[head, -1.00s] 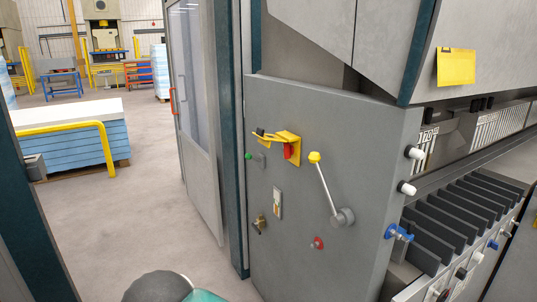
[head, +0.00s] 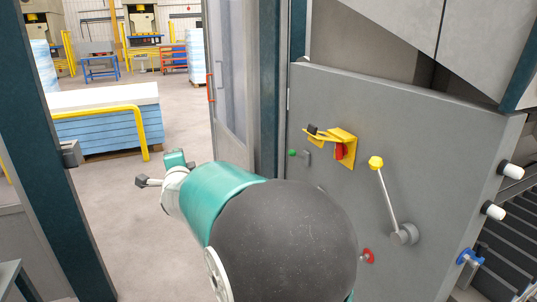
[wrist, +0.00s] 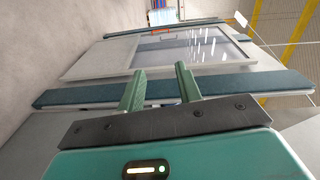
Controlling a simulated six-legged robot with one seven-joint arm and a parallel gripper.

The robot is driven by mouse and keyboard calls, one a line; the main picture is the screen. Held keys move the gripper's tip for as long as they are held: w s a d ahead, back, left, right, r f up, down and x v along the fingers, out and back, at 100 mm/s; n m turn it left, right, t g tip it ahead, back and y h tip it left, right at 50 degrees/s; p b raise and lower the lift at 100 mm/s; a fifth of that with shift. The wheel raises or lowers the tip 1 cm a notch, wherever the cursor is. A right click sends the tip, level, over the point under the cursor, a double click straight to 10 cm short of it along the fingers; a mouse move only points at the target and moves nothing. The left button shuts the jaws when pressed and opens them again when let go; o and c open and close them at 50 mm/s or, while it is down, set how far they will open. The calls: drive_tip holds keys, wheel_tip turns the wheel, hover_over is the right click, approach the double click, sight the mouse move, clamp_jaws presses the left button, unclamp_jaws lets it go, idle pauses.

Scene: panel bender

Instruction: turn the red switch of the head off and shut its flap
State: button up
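I cannot tell which way the switch is turned. My gripper (wrist: 160,84) shows two green fingers apart with nothing between them in the wrist view. It points at a door and frame there; the switch is not in that view. My arm covers the lower left of the panel in the head view.
A lever with a yellow knob (head: 376,163), a green button (head: 292,153) and a red button (head: 368,256) are on the same panel. White knobs (head: 511,171) stick out at its right edge. A glazed door (head: 232,85) stands behind. Open floor lies left, before a blue stack (head: 95,132).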

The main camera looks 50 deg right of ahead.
drive_tip(key=d+m+g+h, duration=0.1)
drive_tip(key=d+m+h, duration=0.35)
drive_tip(key=d, duration=0.25)
drive_tip(key=m+g+h, duration=0.7)
drive_tip(key=m+g, duration=1.5)
drive_tip(key=m, duration=0.5)
approach(336, 153)
drive_tip(key=shift+h, duration=0.25)
drive_tip(key=x, duration=0.8)
drive_tip(key=shift+s+d+f, duration=0.15)
drive_tip(key=shift+s+d, duration=0.05)
drive_tip(key=shift+d, duration=0.15)
clamp_jaws()
